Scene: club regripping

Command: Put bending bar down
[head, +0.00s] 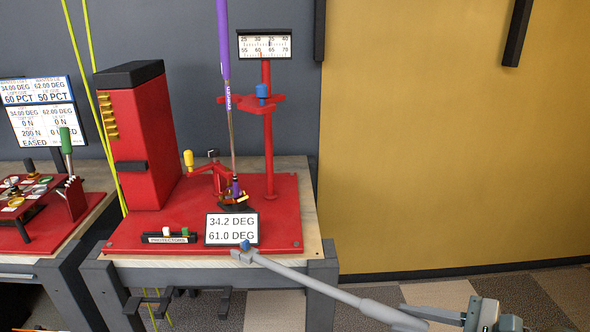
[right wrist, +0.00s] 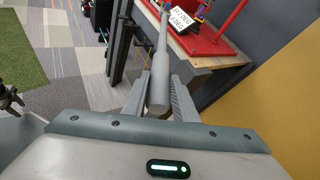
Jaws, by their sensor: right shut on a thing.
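The bending bar (head: 320,295) is a long grey rod with a blue tip and a thicker grey handle. My right gripper (head: 408,318) is shut on its handle at the lower right of the head view. The bar slants up and left, its blue tip appearing just below the angle display. In the right wrist view the bar's handle (right wrist: 160,80) lies between the two fingers of my right gripper (right wrist: 157,92), and the rod points away toward the bench. Whether the tip touches anything is unclear.
A club with a purple grip (head: 223,45) stands in the red bending machine (head: 285,215) on the bench. The angle display (head: 232,229) reads 34.2 and 61.0 DEG. A protectors tray (head: 168,238) is beside it. Dark brackets (head: 150,300) hang under the bench front. Floor at right is clear.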

